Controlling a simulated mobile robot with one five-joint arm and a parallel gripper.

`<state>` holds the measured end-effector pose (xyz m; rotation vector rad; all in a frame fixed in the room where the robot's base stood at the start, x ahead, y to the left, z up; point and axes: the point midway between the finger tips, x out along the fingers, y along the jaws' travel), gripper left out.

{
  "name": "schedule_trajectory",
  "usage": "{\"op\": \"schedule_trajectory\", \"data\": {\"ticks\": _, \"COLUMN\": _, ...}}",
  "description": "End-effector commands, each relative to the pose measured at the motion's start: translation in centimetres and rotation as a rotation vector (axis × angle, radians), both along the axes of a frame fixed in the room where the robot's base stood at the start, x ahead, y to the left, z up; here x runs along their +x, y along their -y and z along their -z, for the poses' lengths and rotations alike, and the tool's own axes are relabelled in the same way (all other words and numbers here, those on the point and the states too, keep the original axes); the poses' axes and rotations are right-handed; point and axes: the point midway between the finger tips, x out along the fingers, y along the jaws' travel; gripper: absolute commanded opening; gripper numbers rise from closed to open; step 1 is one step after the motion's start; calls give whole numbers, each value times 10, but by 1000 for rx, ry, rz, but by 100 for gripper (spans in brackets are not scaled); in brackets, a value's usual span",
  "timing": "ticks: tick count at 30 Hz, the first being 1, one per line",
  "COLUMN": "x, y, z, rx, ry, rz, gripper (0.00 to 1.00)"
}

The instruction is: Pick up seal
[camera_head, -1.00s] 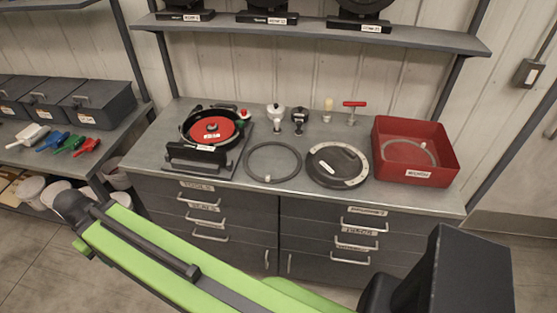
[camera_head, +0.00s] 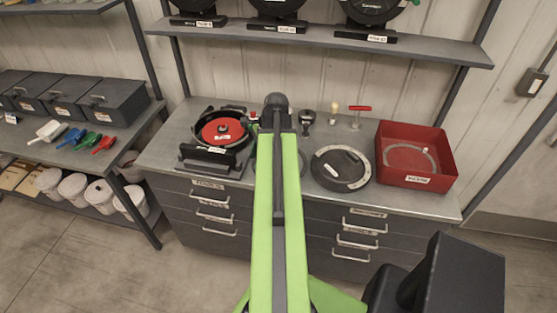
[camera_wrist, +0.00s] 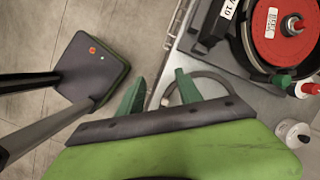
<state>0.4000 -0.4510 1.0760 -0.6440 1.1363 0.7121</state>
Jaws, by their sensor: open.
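A thin grey ring, which looks like the seal (camera_wrist: 212,75), lies flat on the counter. In the wrist view it shows as an arc just past my right finger, partly covered by that finger and the wrist. A second pale ring (camera_head: 408,146) lies in the red bin (camera_head: 418,179). My gripper (camera_wrist: 160,75) is open and empty, its fingers above the counter's front edge. In the head view the fingers are hidden.
A dish with a red disc (camera_head: 222,131) stands left of the ring. A dark round plate (camera_head: 340,168) is to its right. Small knobs and a red T-handle (camera_head: 360,108) stand behind. A shelf (camera_head: 330,42) with dark devices hangs above the counter (camera_head: 205,108).

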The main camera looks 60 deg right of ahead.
Motion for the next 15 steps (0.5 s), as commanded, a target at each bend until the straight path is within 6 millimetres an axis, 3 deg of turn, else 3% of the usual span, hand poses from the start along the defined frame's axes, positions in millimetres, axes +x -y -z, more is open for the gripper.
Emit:
{"op": "schedule_trajectory", "data": {"ticks": 1, "x": -29, "y": 27, "z": -13, "rx": 31, "ry": 4, "rz": 145, "gripper": 42}}
{"op": "schedule_trajectory", "data": {"ticks": 3, "x": -61, "y": 51, "z": -20, "rx": 71, "ry": 10, "rz": 313, "gripper": 42}}
{"op": "schedule_trajectory", "data": {"ticks": 6, "x": -92, "y": 71, "z": -26, "rx": 112, "ry": 18, "rz": 474, "gripper": 42}}
{"op": "schedule_trajectory", "data": {"ticks": 10, "x": -109, "y": 80, "z": -28, "rx": 136, "ry": 23, "rz": 560, "gripper": 42}}
{"op": "schedule_trajectory", "data": {"ticks": 15, "x": -108, "y": 80, "z": -22, "rx": 137, "ry": 22, "rz": 566, "gripper": 42}}
